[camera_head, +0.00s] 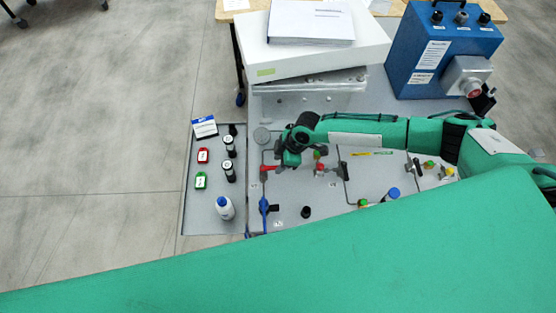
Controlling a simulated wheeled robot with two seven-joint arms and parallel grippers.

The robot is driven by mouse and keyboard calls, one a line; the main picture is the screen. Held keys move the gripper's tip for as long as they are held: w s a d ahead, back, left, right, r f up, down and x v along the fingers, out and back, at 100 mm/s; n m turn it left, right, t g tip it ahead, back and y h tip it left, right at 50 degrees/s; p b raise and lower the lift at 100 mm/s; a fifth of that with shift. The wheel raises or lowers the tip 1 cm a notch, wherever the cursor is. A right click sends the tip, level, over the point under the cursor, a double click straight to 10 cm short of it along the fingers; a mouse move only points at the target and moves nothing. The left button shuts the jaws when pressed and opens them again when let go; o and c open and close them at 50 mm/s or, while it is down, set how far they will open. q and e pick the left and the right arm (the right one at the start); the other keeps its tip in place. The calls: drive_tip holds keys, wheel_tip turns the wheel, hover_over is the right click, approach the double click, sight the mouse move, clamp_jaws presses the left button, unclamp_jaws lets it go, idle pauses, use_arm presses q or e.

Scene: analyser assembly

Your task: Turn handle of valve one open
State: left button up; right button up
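A grey panel (330,215) carries thin pipes and several small valves. A red valve handle (269,168) sits at its left side, and a blue handle (264,205) stands below it. I cannot tell from the markings which is valve one. My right arm reaches in from the right, and its gripper (284,160) is over the panel's upper left, just right of the red handle. Its fingers are small and dark, so contact and opening cannot be made out. My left gripper is not in view.
A side tray (190,222) holds a white bottle (225,208), dark vials (229,172), and red (203,155) and green (200,180) items. A white box (320,50) with papers and a blue control box (441,48) stand behind. Open floor lies left.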

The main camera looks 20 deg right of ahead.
drive_tip(key=shift+a+f, duration=0.25)
drive_tip(key=shift+f, duration=0.3)
drive_tip(key=shift+w+f, duration=0.15)
drive_tip(key=shift+f, duration=0.1)
